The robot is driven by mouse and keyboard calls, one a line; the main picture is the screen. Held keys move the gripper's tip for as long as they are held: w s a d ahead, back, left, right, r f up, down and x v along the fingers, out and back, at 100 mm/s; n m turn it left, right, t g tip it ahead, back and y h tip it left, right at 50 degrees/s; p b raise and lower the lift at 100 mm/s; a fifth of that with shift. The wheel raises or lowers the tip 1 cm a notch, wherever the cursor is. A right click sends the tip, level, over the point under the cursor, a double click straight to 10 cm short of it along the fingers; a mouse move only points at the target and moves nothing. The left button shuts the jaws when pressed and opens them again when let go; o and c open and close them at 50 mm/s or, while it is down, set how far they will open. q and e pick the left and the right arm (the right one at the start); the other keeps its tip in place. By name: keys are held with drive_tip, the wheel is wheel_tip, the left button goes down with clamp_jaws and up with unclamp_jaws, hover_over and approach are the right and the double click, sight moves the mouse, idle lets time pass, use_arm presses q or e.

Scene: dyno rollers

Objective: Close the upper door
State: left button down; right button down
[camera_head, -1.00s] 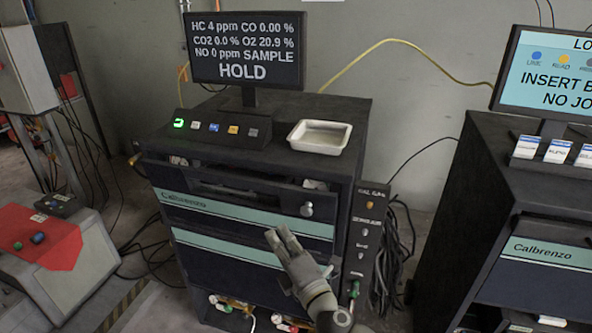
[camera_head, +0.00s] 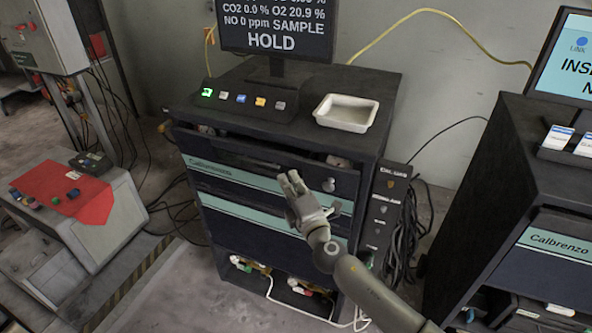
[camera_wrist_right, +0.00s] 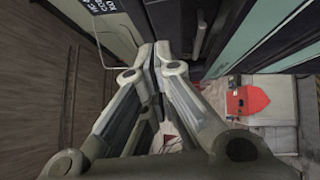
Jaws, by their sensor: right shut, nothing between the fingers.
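The upper door (camera_head: 235,178) is a dark panel with a teal band and the label Calbrenzo, on the front of the middle cabinet (camera_head: 390,115). A dark gap with pale items inside shows above it, under the cabinet top, so it looks partly open. A round silver knob (camera_head: 328,185) sits near its right end. My right gripper (camera_head: 291,182) is in front of the door, left of the knob, shut and empty. Its fingertips also meet in the right wrist view (camera_wrist_right: 160,50), close to dark cabinet surfaces. Contact with the door cannot be told. My left gripper is not in view.
A white tray (camera_head: 346,112) and a screen (camera_head: 275,32) stand on the cabinet top. A second cabinet (camera_head: 535,215) is at right. A grey unit with a red cover (camera_head: 68,190) is at left. Hoses and cables (camera_head: 405,235) hang beside the middle cabinet.

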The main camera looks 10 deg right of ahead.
sight(296, 161)
drive_tip(key=shift+w+d+r, duration=0.25)
drive_tip(key=shift+w+d, duration=0.85)
drive_tip(key=shift+w, duration=0.15)
drive_tip(key=shift+w+d+r+b, duration=0.2)
drive_tip(key=shift+w+d+b, duration=0.1)
drive_tip(key=shift+w+d, duration=0.3)
drive_tip(key=shift+w+d+r, duration=0.1)
drive_tip(key=shift+w, duration=0.35)
drive_tip(key=shift+s, duration=0.15)
